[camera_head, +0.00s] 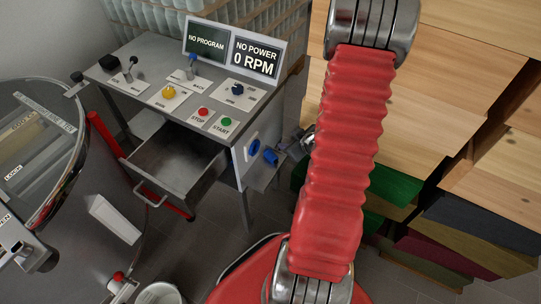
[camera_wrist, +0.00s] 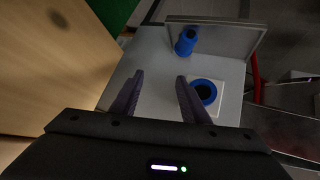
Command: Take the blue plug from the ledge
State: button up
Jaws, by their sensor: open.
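The blue plug (camera_head: 271,157) is on the small grey ledge (camera_head: 262,178) at the right side of the control desk. In the wrist view the plug (camera_wrist: 186,42) stands on the ledge (camera_wrist: 232,40), beyond my fingertips and slightly right. A blue ring-shaped socket (camera_head: 253,145) on a white plate is on the desk's side; it also shows in the wrist view (camera_wrist: 205,91), just right of my right finger. My gripper (camera_wrist: 160,76) is open and empty, apart from the plug. In the head view my gripper (camera_head: 297,146) is right of the plug, partly hidden by my red arm.
The control desk (camera_head: 152,69) carries switches, buttons and a display reading NO POWER. Its drawer (camera_head: 172,163) is pulled open. Wooden boxes (camera_head: 459,90) stand close on the right, and a wooden surface (camera_wrist: 50,65) fills the wrist view's left. A round glass-topped tank (camera_head: 35,140) is at left.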

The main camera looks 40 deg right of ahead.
aim_at(274, 157)
jog(key=s+a+f+m+t+y, duration=0.1)
jog(key=s+a+f+t, duration=0.1)
jog(key=s+f, duration=0.4)
jog(key=shift+a+f+m+t+y, duration=0.3)
jog(key=shift+f+t, duration=0.4)
jog(key=shift+f, duration=0.15)
jog(key=shift+w, duration=0.2)
jog(key=shift+x, duration=4.2)
jog(key=shift+f, duration=0.1)
jog(key=shift+x, duration=2.55)
jog(key=shift+c, duration=0.5)
